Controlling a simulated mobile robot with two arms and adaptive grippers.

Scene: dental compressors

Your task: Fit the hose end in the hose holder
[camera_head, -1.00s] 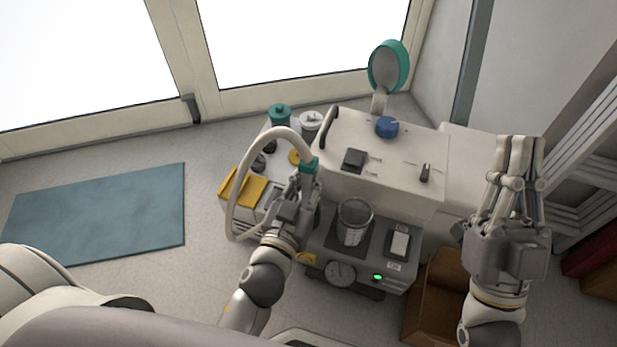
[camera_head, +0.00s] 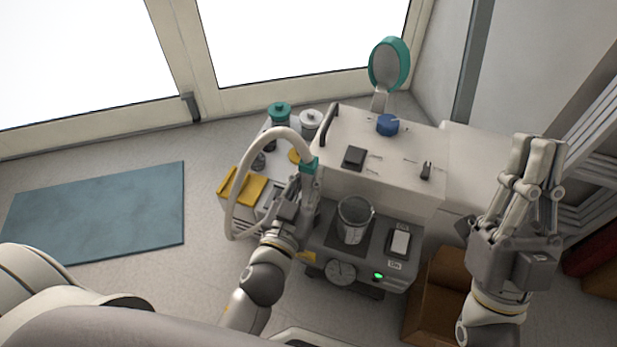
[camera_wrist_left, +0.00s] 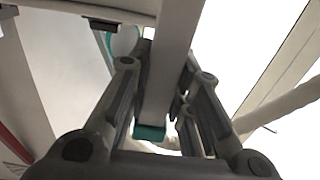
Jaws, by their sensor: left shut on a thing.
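The pale hose (camera_head: 236,190) rises in an arch and comes down to a teal cuff (camera_head: 309,166) at its end. My left gripper (camera_head: 305,186) is shut on the hose end just at the cuff, beside the white machine's left side. In the left wrist view a pale straight piece (camera_wrist_left: 171,75) runs between the fingers, with a teal part (camera_wrist_left: 150,132) below it.
The white machine (camera_head: 385,150) has a blue knob (camera_head: 387,125) and switches on top. A glass beaker (camera_head: 354,218) stands on the grey unit in front. A white cart with bottles (camera_head: 279,112) and a yellow box (camera_head: 243,188) is left. A brown box (camera_head: 437,290) sits lower right.

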